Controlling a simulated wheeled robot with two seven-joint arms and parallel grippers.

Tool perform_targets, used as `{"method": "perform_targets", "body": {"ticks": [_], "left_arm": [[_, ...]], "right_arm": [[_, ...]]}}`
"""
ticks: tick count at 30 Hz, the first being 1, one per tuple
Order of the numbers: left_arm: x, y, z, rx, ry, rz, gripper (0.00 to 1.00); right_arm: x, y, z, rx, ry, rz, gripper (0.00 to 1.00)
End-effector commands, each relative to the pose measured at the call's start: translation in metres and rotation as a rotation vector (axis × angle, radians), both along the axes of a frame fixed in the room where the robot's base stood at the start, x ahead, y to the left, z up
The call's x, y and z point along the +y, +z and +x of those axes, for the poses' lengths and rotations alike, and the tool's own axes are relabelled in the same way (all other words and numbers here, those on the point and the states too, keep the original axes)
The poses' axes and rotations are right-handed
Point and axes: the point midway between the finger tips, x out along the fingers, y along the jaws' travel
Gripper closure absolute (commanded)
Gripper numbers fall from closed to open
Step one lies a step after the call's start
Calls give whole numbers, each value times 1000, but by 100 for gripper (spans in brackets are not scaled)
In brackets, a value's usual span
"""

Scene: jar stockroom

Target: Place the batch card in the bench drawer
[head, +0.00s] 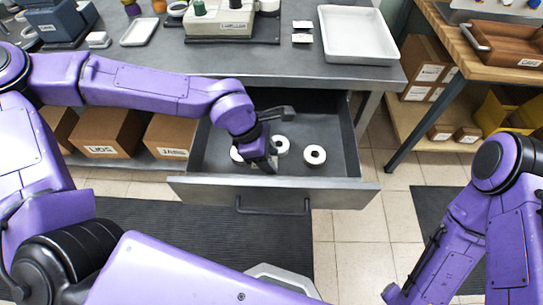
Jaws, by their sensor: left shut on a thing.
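The bench drawer (219,189) is pulled open below the grey bench. My left gripper (267,160) reaches down into it, close behind the drawer front. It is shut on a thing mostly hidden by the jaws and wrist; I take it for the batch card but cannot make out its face. A white edge (236,154) shows just left of the jaws, and I cannot tell what it belongs to. Two white rolls (314,155) lie on the drawer floor to the right of the gripper. My right arm is at the right, its gripper out of view.
Two small white cards (302,38) lie on the bench beside a white tray (357,35). A machine (222,23) stands at the back. Cardboard boxes (104,134) sit under the bench at left. A wooden table (479,68) with a brown crate stands at right. The drawer's right rear is clear.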

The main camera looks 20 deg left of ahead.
Motion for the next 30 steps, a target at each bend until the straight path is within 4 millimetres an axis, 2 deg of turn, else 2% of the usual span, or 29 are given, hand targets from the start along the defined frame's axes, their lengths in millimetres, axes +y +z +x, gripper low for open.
{"method": "perform_targets", "body": {"ticks": [1,5,10,20,21,22,30], "left_arm": [[0,-10,-1,4,0,1,80],[0,-24,0,2,-1,0,80],[0,-52,0,3,-1,2,80],[0,-56,0,1,-1,1,80],[0,-57,0,0,-1,1,47],[0,-56,1,0,-1,1,39],[0,-56,0,0,0,1,39]], "right_arm": [[0,-2,0,0,0,0,41],[0,-5,0,0,0,0,41],[0,-9,0,0,0,0,41],[0,-9,0,0,0,0,41],[0,-9,0,0,0,0,41],[0,-9,0,0,0,0,41],[0,-9,0,0,0,0,41]]}}
